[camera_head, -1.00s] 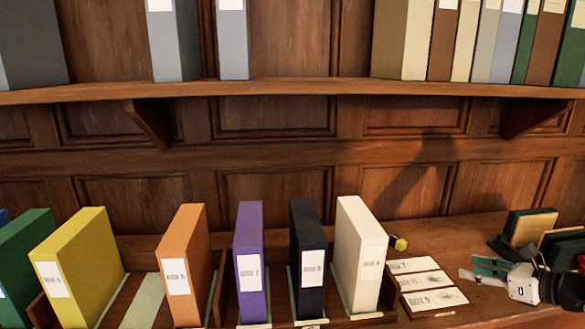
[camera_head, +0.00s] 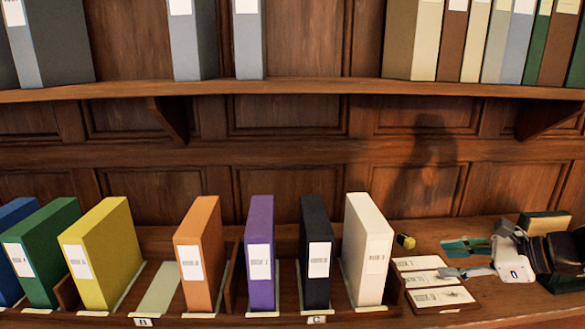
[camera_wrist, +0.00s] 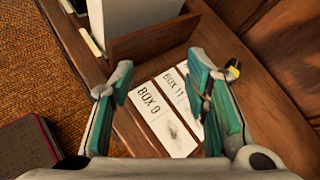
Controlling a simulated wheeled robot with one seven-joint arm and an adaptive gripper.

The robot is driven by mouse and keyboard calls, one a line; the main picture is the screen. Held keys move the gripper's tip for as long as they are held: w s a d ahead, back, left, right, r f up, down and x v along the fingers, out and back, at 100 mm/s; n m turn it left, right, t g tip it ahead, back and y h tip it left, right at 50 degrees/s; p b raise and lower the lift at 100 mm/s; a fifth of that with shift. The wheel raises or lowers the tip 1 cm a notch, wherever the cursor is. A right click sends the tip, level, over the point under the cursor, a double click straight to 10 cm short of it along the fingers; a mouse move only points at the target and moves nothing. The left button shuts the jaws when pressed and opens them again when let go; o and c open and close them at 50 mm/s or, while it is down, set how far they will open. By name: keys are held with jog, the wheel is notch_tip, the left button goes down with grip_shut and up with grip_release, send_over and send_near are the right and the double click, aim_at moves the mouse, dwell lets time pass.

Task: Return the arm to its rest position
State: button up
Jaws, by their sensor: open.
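My gripper (camera_head: 470,259) is at the right of the head view, its teal-padded fingers spread apart with nothing between them. In the wrist view my gripper (camera_wrist: 166,97) is open above the desk, its two fingers on either side of printed cards. The cards (camera_head: 440,297) lie flat on the desk to the left of the gripper in the head view; the wrist view shows one marked BOX 9 (camera_wrist: 160,121) and one marked BOX 11 (camera_wrist: 180,92). My arm enters from the right edge.
A cream box (camera_head: 368,250), a black box (camera_head: 316,250), a purple box (camera_head: 260,240) and several others stand upright in a wooden rack. A yellow-and-black item (camera_head: 406,241) lies behind the cards. A shelf (camera_head: 300,88) with binders runs above. A dark red item (camera_wrist: 32,150) shows in the wrist view.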

jog(key=s+a+r+n+g+h, duration=0.1)
jog(key=s+a+r+n+g, duration=0.2)
jog(key=s+a+n, duration=0.3)
jog(key=s+a+r+n+g+h, duration=0.15)
jog(key=s+a+r+n, duration=0.3)
jog(key=a, duration=0.45)
jog(key=s+r+n+h, duration=0.2)
jog(key=s+n+h, duration=0.3)
jog(key=s+n, duration=0.8)
jog(key=shift+s+a+h, duration=0.2)
jog(key=shift+s+h, duration=0.15)
jog(key=shift+s, duration=0.8)
